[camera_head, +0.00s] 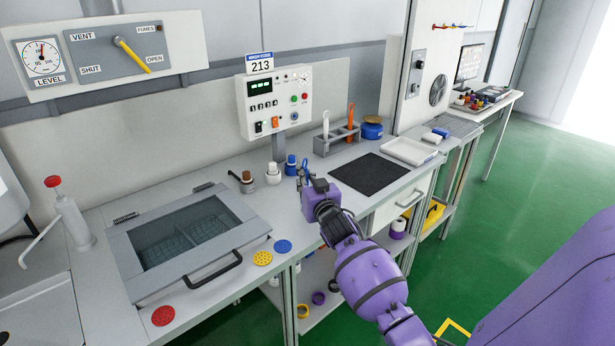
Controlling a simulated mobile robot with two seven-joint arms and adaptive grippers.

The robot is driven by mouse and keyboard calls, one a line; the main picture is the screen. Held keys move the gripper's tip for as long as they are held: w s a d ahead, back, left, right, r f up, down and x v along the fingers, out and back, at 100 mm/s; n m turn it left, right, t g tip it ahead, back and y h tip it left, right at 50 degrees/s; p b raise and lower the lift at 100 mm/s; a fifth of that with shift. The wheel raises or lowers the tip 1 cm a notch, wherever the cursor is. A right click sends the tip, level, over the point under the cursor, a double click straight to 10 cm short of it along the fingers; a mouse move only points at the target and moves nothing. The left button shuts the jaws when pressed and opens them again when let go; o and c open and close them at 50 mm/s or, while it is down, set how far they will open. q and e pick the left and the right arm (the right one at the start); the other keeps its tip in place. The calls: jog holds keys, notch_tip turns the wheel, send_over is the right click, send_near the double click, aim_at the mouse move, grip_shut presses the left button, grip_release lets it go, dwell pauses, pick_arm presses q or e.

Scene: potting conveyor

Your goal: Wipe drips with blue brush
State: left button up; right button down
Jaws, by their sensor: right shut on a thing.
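My right gripper (308,183) reaches over the bench, between several small bottles and a black mat. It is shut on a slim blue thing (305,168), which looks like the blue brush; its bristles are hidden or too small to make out. A grey rack (337,141) at the back of the bench holds a white-handled tool (326,126) and an orange-handled tool (350,121). I cannot make out any drips on the bench. My left gripper is out of view.
A lidded tank (165,287) with a handle is left of my right gripper. Red (163,316), yellow (262,258) and blue (283,246) discs lie along the front. Blue-capped (291,167) and white (273,176) bottles stand close by. The black mat (369,174) is clear.

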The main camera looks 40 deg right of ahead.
jog(key=r, duration=0.1)
jog(key=r+p, duration=0.1)
jog(key=r, duration=0.2)
jog(key=shift+d+r, duration=0.15)
jog(key=shift+d, duration=0.2)
jog(key=shift+w+r+p, duration=0.1)
jog(key=shift+r+p, duration=0.25)
jog(key=shift+p, duration=0.05)
notch_tip(320, 180, up, 2)
jog(key=shift+a+r+p, duration=0.15)
jog(key=shift+p, duration=0.45)
jog(key=shift+r, duration=0.45)
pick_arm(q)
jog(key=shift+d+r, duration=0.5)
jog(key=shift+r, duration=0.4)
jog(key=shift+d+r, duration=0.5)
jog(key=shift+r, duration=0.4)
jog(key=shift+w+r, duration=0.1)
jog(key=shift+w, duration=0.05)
